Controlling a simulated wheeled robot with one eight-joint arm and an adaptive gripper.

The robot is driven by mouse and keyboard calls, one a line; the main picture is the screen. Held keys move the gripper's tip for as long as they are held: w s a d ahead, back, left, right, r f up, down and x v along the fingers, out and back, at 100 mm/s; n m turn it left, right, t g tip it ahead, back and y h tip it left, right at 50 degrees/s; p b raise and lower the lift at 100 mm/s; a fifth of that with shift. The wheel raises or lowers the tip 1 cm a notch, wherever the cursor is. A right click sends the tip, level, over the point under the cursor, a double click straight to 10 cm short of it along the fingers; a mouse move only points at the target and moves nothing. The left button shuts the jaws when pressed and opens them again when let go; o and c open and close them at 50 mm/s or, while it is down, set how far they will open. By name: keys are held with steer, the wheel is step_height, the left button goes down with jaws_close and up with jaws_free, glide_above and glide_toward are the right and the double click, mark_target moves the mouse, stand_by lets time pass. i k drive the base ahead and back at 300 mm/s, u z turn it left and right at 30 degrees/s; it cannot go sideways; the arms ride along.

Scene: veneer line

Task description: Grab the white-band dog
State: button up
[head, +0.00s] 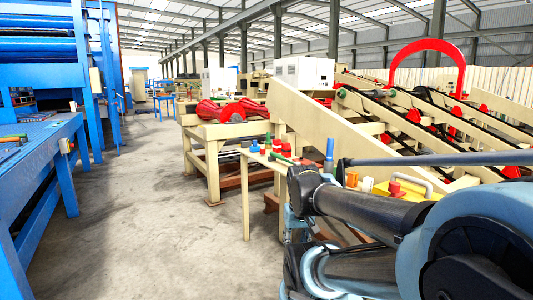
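A narrow cream table (247,170) stands in the middle of the head view, with several small coloured pieces on it. Near its far left end are a blue piece (255,146), a red piece (277,146) and a green piece (284,160). A taller blue cylinder (329,150) stands upright farther right. The pieces are too small to tell which one is a dog with a white band. My arm fills the lower right and hides part of the table. My gripper cannot be made out.
Blue machinery (50,150) lines the left side. A clear concrete floor (150,200) runs between it and the table. Behind the table are a cream frame with red rollers (225,110) and a sloping conveyor (430,120) with a red hoop (430,45).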

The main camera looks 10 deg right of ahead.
mark_target(276, 144)
steer(key=u, duration=0.45)
steer(key=k, duration=1)
steer(key=u, duration=0.5)
steer(key=i, duration=1.65)
steer(key=z, duration=1.15)
steer(key=i, duration=1)
steer(key=z, duration=0.7)
